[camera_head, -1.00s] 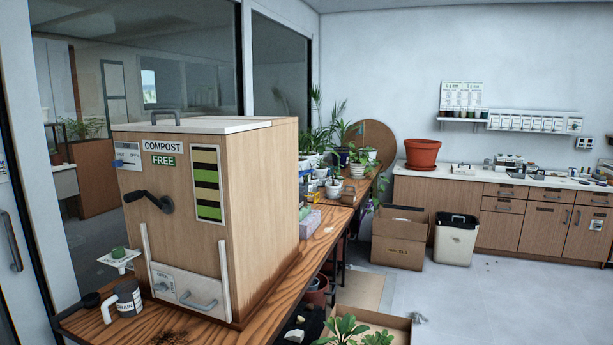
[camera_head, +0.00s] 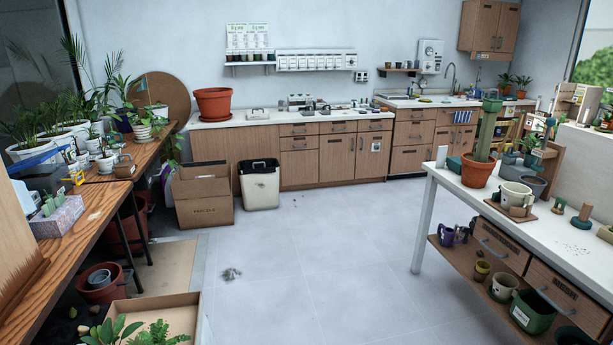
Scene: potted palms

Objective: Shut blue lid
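A blue flat piece (camera_head: 35,160), which looks like a lid, shows at the far left on the wooden bench. It is tilted above a dark box (camera_head: 45,180) among the plant pots. It is small in view, and I cannot tell whether it is hinged to that box. Neither of my grippers is in view.
The wooden bench (camera_head: 75,232) runs along the left with potted plants and a tissue box (camera_head: 57,215). A white table (camera_head: 540,230) stands at the right. Cardboard boxes (camera_head: 203,195) and a white bin (camera_head: 260,185) stand by the back counter.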

